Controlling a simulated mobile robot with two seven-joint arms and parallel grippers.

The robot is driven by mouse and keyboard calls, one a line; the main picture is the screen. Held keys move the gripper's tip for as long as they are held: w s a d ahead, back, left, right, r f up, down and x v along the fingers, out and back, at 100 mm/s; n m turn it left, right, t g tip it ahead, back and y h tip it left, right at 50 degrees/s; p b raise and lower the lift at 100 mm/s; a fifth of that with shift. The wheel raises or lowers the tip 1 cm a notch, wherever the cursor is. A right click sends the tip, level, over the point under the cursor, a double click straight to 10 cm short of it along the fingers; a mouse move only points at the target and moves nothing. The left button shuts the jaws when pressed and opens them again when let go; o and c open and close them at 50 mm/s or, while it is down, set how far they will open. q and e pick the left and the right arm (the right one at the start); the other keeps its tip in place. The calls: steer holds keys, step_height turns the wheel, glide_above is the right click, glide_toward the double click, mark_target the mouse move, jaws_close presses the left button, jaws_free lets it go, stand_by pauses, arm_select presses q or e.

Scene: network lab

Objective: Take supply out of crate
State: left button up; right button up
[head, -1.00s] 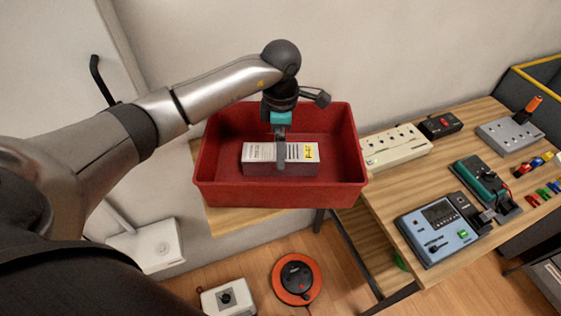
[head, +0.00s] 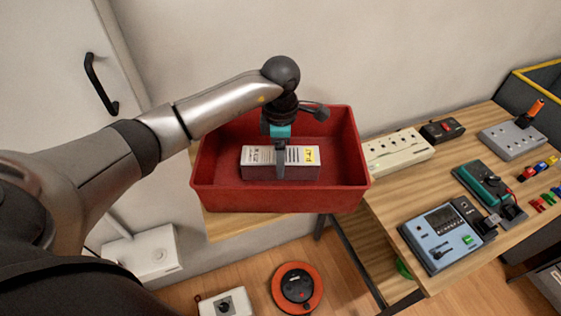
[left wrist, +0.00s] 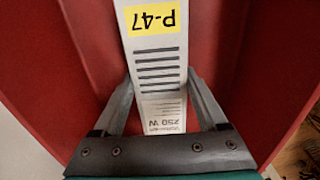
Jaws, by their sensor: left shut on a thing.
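A red crate (head: 280,199) stands on a wooden surface against the wall in the head view. A box-shaped supply (head: 250,172), grey with a white printed top and a yellow label, is inside the crate. My left gripper (head: 280,172) reaches down into the crate and is shut on the supply across its narrow width. In the left wrist view the supply (left wrist: 155,50) runs between the two fingers, with "P-47" on its yellow label and "250 W" printed near the gripper. Whether the supply touches the crate floor I cannot tell. My right gripper is not in view.
A wooden bench (head: 400,185) to the right holds a beige power strip (head: 397,150), a blue meter (head: 440,235), a green-and-black device (head: 488,190) and small coloured parts. An orange cable reel (head: 298,288) and a white box (head: 226,303) are on the floor below.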

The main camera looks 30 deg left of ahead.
arm_select(q)
jaws_close()
steer(key=shift+w+r, duration=0.1)
steer(key=shift+r, duration=0.05)
stand_by(0.4)
